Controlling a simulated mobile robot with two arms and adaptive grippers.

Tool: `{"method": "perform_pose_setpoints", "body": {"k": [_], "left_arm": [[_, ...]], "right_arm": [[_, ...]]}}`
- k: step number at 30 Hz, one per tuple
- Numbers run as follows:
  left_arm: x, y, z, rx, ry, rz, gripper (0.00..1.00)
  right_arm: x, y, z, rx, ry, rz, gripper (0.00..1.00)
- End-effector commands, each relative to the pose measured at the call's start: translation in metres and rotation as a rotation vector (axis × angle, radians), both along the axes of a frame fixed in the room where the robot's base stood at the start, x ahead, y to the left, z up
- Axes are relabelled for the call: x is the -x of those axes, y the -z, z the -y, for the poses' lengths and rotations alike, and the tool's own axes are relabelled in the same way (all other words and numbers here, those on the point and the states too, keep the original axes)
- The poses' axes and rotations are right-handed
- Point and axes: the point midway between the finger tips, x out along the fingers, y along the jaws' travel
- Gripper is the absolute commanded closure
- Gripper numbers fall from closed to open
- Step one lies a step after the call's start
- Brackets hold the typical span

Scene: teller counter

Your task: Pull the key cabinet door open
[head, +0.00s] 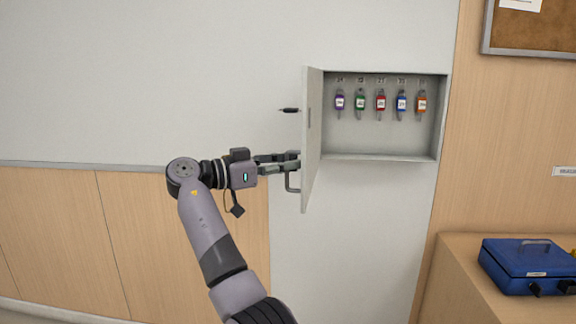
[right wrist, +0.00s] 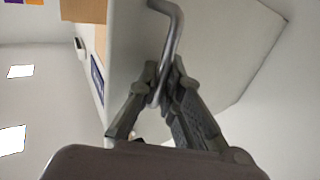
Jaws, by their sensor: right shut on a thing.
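The key cabinet (head: 384,157) is on the wall, with its interior in plain sight. Its door (head: 312,135) stands wide open, swung out to the left and seen nearly edge-on in the head view. My right gripper (head: 296,161) is at the outer side of the door, by the door handle (head: 293,184). In the right wrist view the gripper (right wrist: 162,88) is shut on the bent grey handle (right wrist: 174,30), with the pale door panel (right wrist: 225,45) behind it. My left gripper is not in view.
Several keys with coloured tags (head: 381,102) hang in a row inside the cabinet. A blue cash box (head: 528,262) sits on a wooden counter (head: 455,262) at the lower right. A cork board (head: 530,32) hangs at the upper right.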

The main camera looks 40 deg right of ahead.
Motion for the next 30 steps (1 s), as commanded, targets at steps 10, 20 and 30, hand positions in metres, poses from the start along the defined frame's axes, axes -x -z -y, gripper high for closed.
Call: {"method": "perform_pose_setpoints", "body": {"k": [10, 20, 30], "left_arm": [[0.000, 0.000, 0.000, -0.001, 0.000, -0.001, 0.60], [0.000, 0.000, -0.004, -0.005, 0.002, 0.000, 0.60], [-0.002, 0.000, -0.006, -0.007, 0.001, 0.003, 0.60]], "right_arm": [[0.000, 0.003, -0.001, -0.006, 0.001, -0.002, 0.84], [0.000, 0.001, 0.000, -0.003, 0.000, 0.000, 0.72], [-0.005, 0.001, -0.019, -0.003, -0.003, -0.003, 0.72]]}}
